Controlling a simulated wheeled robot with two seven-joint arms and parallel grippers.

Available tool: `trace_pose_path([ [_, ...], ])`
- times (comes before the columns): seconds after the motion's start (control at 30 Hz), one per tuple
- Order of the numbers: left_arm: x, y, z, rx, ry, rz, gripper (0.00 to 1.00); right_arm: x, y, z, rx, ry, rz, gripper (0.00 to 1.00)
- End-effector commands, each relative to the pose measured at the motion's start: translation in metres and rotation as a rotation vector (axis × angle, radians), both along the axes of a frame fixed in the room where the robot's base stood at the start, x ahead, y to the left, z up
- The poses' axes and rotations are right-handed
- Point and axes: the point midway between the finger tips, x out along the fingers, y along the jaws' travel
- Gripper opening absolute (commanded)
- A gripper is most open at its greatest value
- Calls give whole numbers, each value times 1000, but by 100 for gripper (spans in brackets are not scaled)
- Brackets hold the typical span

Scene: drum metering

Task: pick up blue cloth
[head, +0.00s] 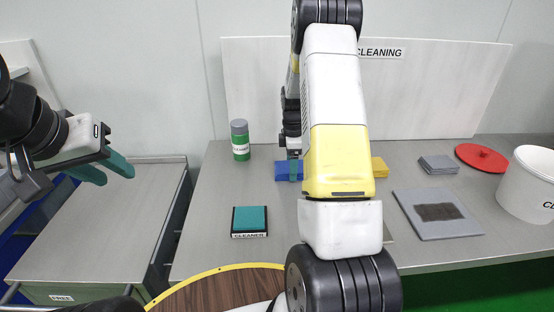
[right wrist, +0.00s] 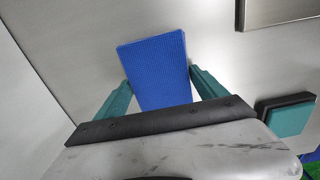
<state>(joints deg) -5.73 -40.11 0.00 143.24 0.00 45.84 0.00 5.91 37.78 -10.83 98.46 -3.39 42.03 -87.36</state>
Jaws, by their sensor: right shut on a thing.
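The blue cloth (head: 283,171) lies at the back of the grey table in the head view, partly hidden by my right arm. In the right wrist view the blue cloth (right wrist: 157,72) is a flat textured block between the two teal fingers of my right gripper (right wrist: 160,88). The right gripper (head: 294,168) is shut on it, one finger showing across its front in the head view. I cannot tell whether the cloth is clear of the tabletop. My left gripper (head: 114,173) is open and empty above the left counter, far from the cloth.
A green bottle (head: 240,142) stands left of the cloth. A teal pad (head: 250,219) sits in a CLEANER holder in front. Right of my arm are a yellow cloth (head: 379,167), grey cloths (head: 438,163), a red lid (head: 482,156), a stained grey board (head: 412,208) and a white bucket (head: 522,190).

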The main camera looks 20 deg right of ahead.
Motion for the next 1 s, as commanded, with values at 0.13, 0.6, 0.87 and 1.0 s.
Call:
trace_pose_path([
  [0.13, 0, 0, 0, 0, 0, 0, 36, 0, 0, 1, 0, -1, 0, 39],
  [0.6, 0, 0, 0, 0, 0, 0, 36, -16, -11, 38, 0, 0, -5, 39],
  [0.87, 0, 0, 0, 0, 0, 0, 36, -71, -44, 44, 0, 0, -5, 39],
  [1.0, 0, 0, 0, 0, 0, 0, 36, -97, -60, 47, 0, -2, -5, 39],
])
